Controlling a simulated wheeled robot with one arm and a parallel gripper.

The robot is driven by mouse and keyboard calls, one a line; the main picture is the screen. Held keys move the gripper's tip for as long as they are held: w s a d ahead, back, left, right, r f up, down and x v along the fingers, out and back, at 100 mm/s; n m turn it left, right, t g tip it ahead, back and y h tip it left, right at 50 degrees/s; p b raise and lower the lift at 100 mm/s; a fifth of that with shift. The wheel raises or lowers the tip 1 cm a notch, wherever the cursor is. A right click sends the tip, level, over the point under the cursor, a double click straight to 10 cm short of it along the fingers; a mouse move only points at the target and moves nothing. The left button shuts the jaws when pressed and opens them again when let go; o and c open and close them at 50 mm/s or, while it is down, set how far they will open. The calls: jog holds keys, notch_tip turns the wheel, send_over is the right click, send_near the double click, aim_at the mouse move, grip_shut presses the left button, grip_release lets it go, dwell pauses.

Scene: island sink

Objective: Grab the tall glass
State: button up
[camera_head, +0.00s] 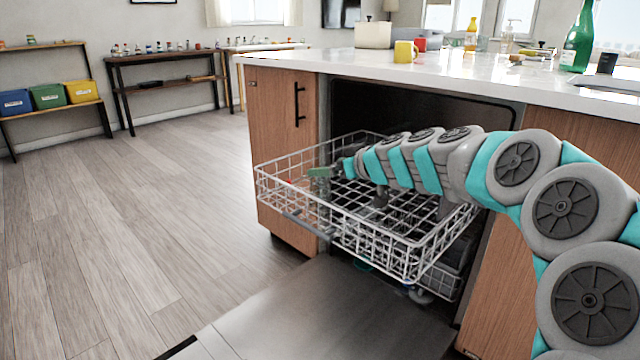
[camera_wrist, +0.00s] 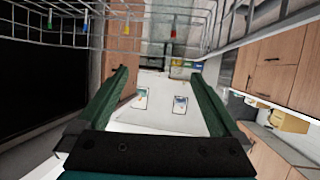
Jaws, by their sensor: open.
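I cannot clearly pick out a tall glass in either view. In the head view my gripper (camera_head: 322,172) is over the left part of the pulled-out white wire dishwasher rack (camera_head: 345,222). Faint clear and reddish shapes sit in the rack close to it, too small to name. In the wrist view the two dark green fingers of my gripper (camera_wrist: 166,78) are wide apart, with nothing held between them. White rack wires (camera_wrist: 185,18) cross the top of the wrist view. My arm hides much of the rack's far right part.
The lowered dishwasher door (camera_head: 335,310) lies below the rack. The white countertop (camera_head: 440,68) above holds a yellow mug (camera_head: 405,52), a green bottle (camera_head: 579,40) and a soap dispenser (camera_head: 508,37). A wooden cabinet front (camera_head: 275,115) stands left of the opening. The floor at left is clear.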

jog(key=shift+s+f+x, duration=0.1)
jog(key=shift+x, duration=1.1)
jog(key=shift+s+f+x, duration=0.1)
jog(key=shift+f+x, duration=0.05)
jog(key=shift+x, duration=1.05)
jog(key=shift+s+f+x, duration=0.1)
jog(key=shift+x, duration=1.1)
jog(key=shift+a, duration=0.2)
jog(key=shift+c, duration=0.2)
grip_shut()
jog(key=shift+r, duration=0.1)
